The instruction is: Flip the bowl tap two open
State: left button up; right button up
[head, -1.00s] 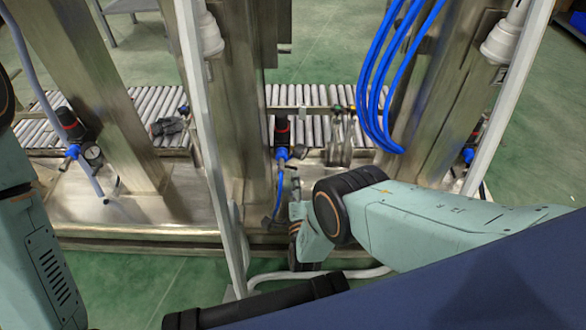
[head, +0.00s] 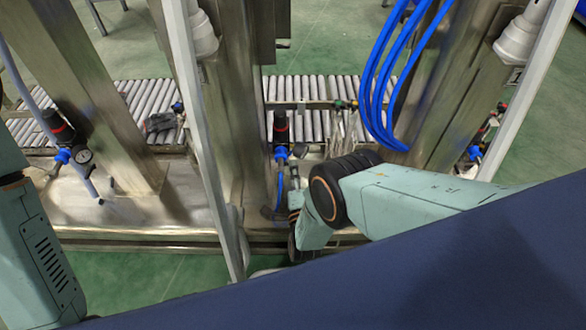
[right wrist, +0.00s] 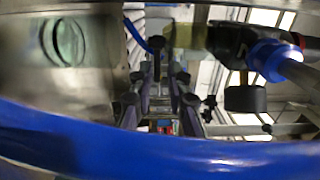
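In the head view a black regulator with a red band (head: 281,128) and a blue fitting (head: 281,153) stands at the middle post. A blue tube (head: 280,185) hangs below it. I cannot make out which part is bowl tap two. My right gripper (head: 276,213) is low beside this tube, mostly hidden behind my wrist. In the right wrist view its two dark fingers (right wrist: 160,85) stand apart with a narrow gap, and I see nothing held. A black body with a blue collar (right wrist: 270,60) is to their right. My left gripper is out of view.
Similar regulators stand at left (head: 60,130) and right (head: 474,153). Steel posts, a pale slanted bar (head: 205,140) and looped blue hoses (head: 380,90) crowd the space. A blue hose (right wrist: 150,140) crosses close to the wrist camera. A roller conveyor (head: 305,88) lies behind.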

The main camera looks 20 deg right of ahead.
jog(key=shift+f, duration=0.1)
jog(key=shift+f, duration=0.1)
jog(key=shift+c, duration=0.7)
grip_shut()
jog(key=shift+d, duration=0.1)
jog(key=n+y, duration=0.2)
jog(key=y, duration=0.1)
jog(key=w+d+n+y, duration=0.1)
jog(key=y, duration=0.1)
jog(key=shift+b, duration=0.35)
jog(key=shift+a+y, duration=0.1)
jog(key=shift+y, duration=0.3)
